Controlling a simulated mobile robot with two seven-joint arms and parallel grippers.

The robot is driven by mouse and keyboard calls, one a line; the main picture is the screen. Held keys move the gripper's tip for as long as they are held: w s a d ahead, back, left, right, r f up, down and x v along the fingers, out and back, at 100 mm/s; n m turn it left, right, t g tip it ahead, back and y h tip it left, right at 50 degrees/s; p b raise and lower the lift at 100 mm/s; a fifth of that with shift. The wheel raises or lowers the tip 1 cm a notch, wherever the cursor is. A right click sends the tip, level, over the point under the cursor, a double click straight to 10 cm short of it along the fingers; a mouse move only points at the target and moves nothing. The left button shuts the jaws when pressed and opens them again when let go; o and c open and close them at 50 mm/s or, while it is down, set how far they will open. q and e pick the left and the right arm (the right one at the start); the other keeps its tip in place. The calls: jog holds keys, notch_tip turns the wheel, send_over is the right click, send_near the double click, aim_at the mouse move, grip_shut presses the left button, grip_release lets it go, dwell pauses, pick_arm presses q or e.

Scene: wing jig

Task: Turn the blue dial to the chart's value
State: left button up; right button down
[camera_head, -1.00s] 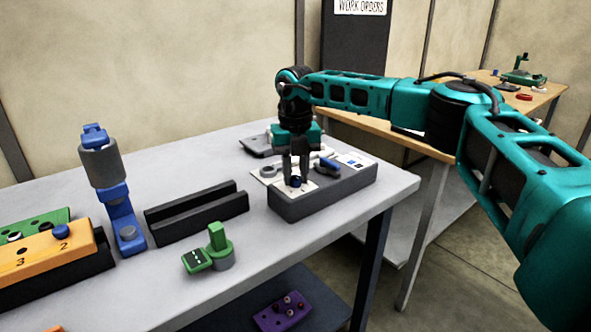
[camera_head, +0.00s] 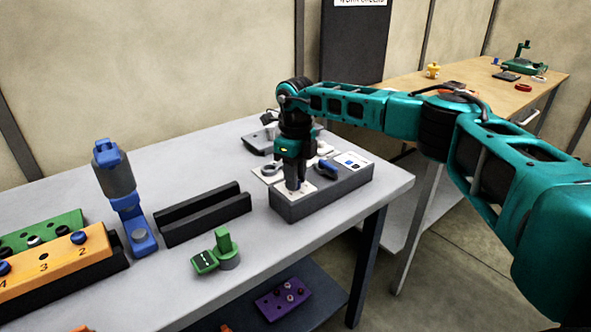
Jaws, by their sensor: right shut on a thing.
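A dark grey box (camera_head: 325,196) near the right end of the table carries white plates and controls on top. My right gripper (camera_head: 296,188) points straight down over the front white plate (camera_head: 312,189). Its fingers are shut on the blue dial there and hide nearly all of it, so its pointer cannot be read. A white card with blue marks (camera_head: 353,160), perhaps the chart, lies on the box's right part; its value is too small to read. My left gripper is not in view.
Left are a black channel block (camera_head: 205,218), a green fixture (camera_head: 214,256), a blue stand (camera_head: 130,220) and an orange numbered block (camera_head: 60,258). The table front is partly clear.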

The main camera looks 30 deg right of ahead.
jog(key=shift+n, duration=0.7)
jog(key=shift+n+p, duration=0.3)
jog(key=c, duration=0.9)
grip_release()
notch_tip(320, 180, up, 13)
